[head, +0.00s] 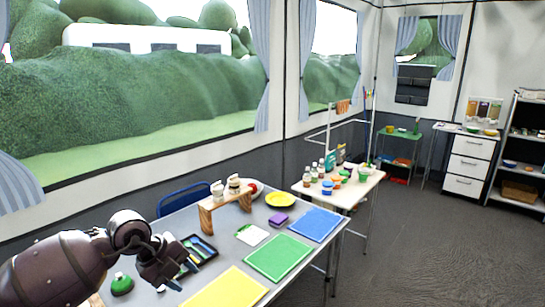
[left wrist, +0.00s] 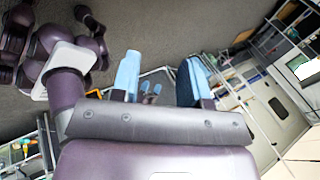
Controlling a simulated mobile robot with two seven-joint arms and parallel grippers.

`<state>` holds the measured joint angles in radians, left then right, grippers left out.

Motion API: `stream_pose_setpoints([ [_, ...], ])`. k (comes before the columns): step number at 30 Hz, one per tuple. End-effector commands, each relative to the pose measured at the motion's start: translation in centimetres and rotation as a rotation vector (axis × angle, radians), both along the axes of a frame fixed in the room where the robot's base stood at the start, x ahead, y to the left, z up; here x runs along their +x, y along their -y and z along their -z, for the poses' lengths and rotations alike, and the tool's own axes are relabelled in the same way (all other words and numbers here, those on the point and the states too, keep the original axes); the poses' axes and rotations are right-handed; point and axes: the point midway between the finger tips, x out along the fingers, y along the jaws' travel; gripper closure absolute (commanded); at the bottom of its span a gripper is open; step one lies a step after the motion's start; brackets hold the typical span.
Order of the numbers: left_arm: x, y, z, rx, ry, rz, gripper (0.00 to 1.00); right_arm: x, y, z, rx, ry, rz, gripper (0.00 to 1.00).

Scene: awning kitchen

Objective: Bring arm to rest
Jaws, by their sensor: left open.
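My left arm comes in from the lower left of the head view, bent at the elbow. Its gripper (head: 180,274) is over the near left part of the grey table (head: 215,258), beside the dark tray (head: 199,248) and partly in front of it. In the left wrist view its two light blue fingers (left wrist: 158,80) stand wide apart. Nothing is held between them. I cannot tell the gripper's exact height above the table. I do not make out my right gripper in either view.
Green (head: 279,257), blue (head: 315,224) and yellow (head: 228,289) mats lie on the table. A green-topped item (head: 122,284) sits close to my left forearm. A wooden riser (head: 226,211) with jars stands at the back. Open floor (head: 430,240) lies to the right.

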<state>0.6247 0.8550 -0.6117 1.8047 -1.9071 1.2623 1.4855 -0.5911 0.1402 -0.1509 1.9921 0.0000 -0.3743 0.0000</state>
Motion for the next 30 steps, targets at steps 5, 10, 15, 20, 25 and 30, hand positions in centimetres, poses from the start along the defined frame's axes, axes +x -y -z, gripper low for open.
stream_pose_setpoints([
  [5, -0.2, 6.2, -5.2, -0.364, 0.216, 0.221, 0.59, 0.2, -0.1, -0.5, 0.001, 0.009, 0.000, 0.01],
  [10, -0.8, 9.6, -9.1, -0.724, 0.420, 0.248, 0.59, -0.1, 0.0, 0.4, 0.000, -0.002, 0.002, 0.01],
  [15, -0.7, 9.5, -10.8, -1.021, 0.581, 0.074, 0.59, -0.5, 0.1, 1.4, -0.001, -0.012, 0.002, 0.01],
  [20, 0.0, 6.8, -9.1, -1.195, 0.653, -0.239, 0.59, -0.8, 0.2, 2.5, -0.004, -0.019, 0.001, 0.01],
  [25, -0.1, 2.5, -2.5, -1.254, 0.596, -0.666, 0.59, -0.7, 0.2, 3.6, -0.006, -0.017, -0.002, 0.01],
  [30, -2.6, -1.2, 6.9, -1.223, 0.416, -1.062, 0.59, -0.1, 0.0, 4.6, -0.006, -0.010, -0.009, 0.01],
])
